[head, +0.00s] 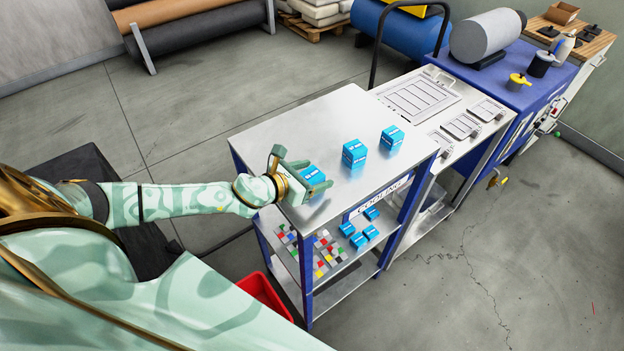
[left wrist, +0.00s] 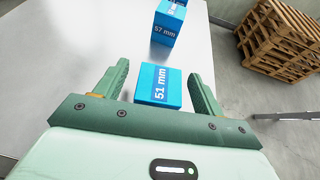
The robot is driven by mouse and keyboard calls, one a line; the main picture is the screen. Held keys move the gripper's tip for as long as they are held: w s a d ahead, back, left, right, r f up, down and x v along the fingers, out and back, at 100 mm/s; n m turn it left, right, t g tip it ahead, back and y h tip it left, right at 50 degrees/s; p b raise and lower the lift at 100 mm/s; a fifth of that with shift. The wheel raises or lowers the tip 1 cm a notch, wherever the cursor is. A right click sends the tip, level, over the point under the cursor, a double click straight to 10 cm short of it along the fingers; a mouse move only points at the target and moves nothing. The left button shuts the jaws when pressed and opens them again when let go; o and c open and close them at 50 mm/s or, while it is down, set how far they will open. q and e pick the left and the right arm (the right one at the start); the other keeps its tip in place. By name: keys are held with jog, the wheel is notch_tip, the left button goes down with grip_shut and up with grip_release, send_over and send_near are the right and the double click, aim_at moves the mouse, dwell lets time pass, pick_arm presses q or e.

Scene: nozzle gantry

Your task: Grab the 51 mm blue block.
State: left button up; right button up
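The blue block marked "51 mm" (left wrist: 159,86) sits on the metal cart top between the two fingers of my left gripper (left wrist: 160,85) in the left wrist view. Both fingers stand apart with a gap on each side of the block, so the gripper is open around it. In the head view the block (head: 313,176) is at the near left part of the top, partly hidden by my left gripper (head: 292,178). A taller blue block marked "57 mm" (left wrist: 167,22) stands beyond it. My right gripper is not seen.
The middle tall blue block (head: 354,153) and another (head: 392,138) stand farther right on the cart top (head: 300,125). Small blue blocks (head: 358,240) and coloured pieces lie on the shelf below. A red bin (head: 265,297) is on the floor. The top's back left is clear.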

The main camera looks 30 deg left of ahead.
pick_arm(q)
jog(key=c, duration=1)
jog(key=shift+c, duration=1.1)
jog(key=shift+r, duration=0.15)
